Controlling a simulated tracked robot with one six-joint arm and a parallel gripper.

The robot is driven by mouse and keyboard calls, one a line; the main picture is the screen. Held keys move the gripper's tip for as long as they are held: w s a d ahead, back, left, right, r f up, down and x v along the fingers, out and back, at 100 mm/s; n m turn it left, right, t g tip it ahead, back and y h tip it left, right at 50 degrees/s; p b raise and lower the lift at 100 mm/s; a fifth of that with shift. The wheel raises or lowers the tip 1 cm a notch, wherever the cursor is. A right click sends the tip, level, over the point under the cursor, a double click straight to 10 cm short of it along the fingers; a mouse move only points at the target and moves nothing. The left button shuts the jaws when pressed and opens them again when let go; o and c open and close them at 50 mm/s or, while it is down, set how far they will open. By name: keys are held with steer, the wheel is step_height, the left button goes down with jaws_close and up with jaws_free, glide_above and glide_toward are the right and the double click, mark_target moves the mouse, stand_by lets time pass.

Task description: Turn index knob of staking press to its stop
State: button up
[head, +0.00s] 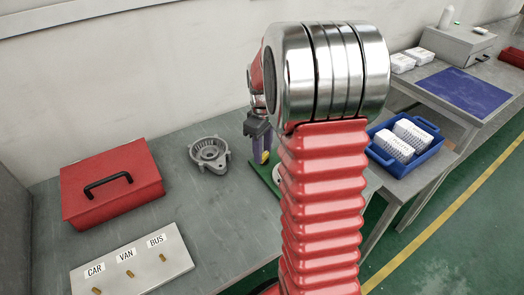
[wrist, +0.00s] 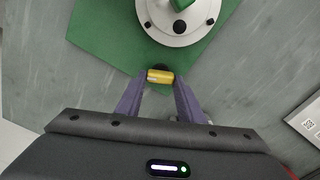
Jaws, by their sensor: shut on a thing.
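The staking press shows in the wrist view as a green base (wrist: 105,38) with a white round disc (wrist: 181,22) at the top. A small yellow knob (wrist: 160,76) with a dark part behind it is at the base's near edge. I take it for the index knob. My gripper (wrist: 160,80) has its purple fingers shut on this knob, one on each side. In the head view my gripper (head: 261,150) is beside the press's green base (head: 262,172). My arm hides most of the press there, and the knob cannot be made out.
On the grey bench are a grey alternator housing (head: 209,154), a red toolbox (head: 112,184) and a panel (head: 132,264) labelled CAR, VAN, BUS with brass pegs. A blue crate (head: 404,141) with white boxes stands right of my arm. Bench between panel and press is clear.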

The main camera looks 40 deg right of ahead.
steer(key=shift+w+r+n, duration=0.1)
steer(key=shift+w+n, duration=0.1)
steer(key=shift+n, duration=0.3)
steer(key=o, duration=1.1)
steer(key=shift+s, duration=0.1)
steer(key=shift+c, duration=0.2)
step_height(320, 180, up, 14)
steer(key=shift+f, duration=0.2)
